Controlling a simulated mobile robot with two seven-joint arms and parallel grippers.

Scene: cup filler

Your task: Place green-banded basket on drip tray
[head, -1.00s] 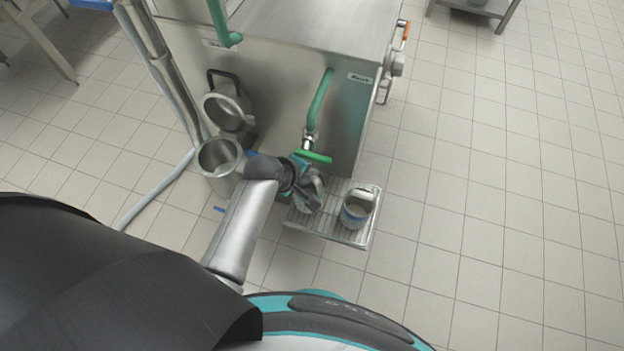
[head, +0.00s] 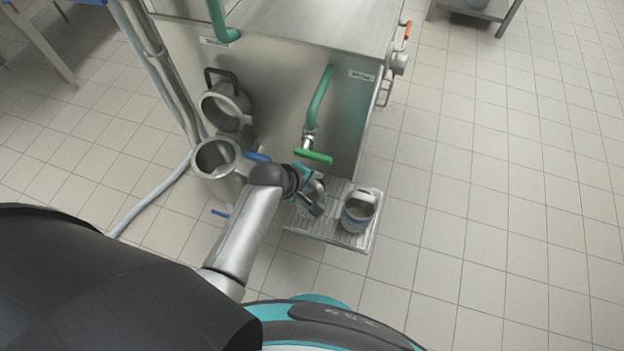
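A small pale basket (head: 357,215) with a bluish band stands on the drip tray (head: 330,236), toward the tray's right side. I cannot make out a green band on it. My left gripper (head: 318,202) is over the left part of the tray, to the left of the basket and apart from it in this view. Its fingers are small and partly hidden by the wrist, so I cannot tell whether they are open or shut. My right gripper is not in view.
The steel machine (head: 330,110) stands behind the tray, with a green-handled tap (head: 314,157) just above my gripper in the picture. Two steel pots, an upper one (head: 224,112) and a lower one (head: 214,160), are at left. The floor at right is clear.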

